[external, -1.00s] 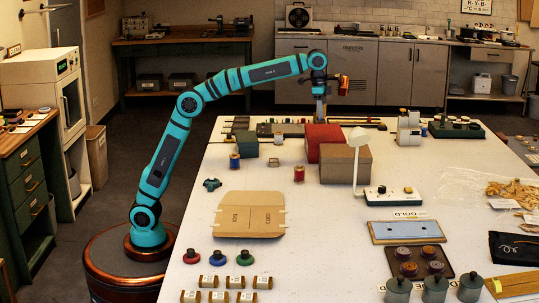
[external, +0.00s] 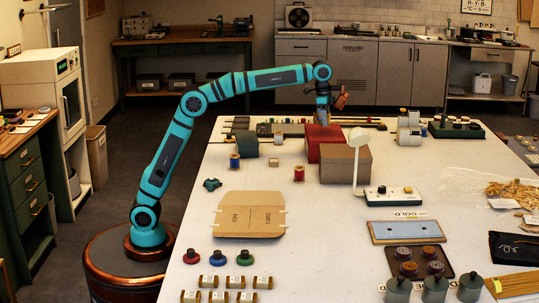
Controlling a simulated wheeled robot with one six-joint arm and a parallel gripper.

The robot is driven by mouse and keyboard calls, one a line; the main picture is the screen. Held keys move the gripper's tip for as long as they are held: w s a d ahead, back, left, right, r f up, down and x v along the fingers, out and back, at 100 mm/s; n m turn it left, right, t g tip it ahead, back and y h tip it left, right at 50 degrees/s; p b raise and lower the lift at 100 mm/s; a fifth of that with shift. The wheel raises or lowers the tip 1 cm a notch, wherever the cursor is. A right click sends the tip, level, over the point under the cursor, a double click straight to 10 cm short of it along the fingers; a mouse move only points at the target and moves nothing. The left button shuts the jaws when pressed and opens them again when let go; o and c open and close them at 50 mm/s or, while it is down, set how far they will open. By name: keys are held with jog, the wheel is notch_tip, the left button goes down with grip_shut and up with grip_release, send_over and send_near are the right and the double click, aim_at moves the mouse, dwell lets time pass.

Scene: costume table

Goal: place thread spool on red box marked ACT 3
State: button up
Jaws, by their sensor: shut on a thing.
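My gripper (external: 341,97) is at the far end of the table, beyond and above the red box (external: 316,140). It is small and dark in the picture. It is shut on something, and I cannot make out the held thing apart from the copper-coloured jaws. The red box stands behind a grey-brown box; its top looks bare, and no ACT 3 lettering is readable. A red thread spool (external: 299,174) stands upright on the table in front of the boxes. A blue spool with wooden ends (external: 235,161) stands further left.
The grey-brown box (external: 346,165) and a white lamp-like arm (external: 357,160) stand close on the right. A green box (external: 247,146) is on the left. A cardboard sheet (external: 250,214) lies nearer.

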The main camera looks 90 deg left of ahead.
jog(key=shift+f, duration=1.35)
jog(key=o, duration=1)
jog(key=shift+f, duration=0.1)
jog(key=r, duration=0.4)
jog(key=s+r, duration=0.1)
jog(key=r, duration=0.6)
jog(key=shift+s+a+r, duration=0.15)
jog(key=shift+a+r, duration=0.05)
jog(key=shift+r, duration=0.4)
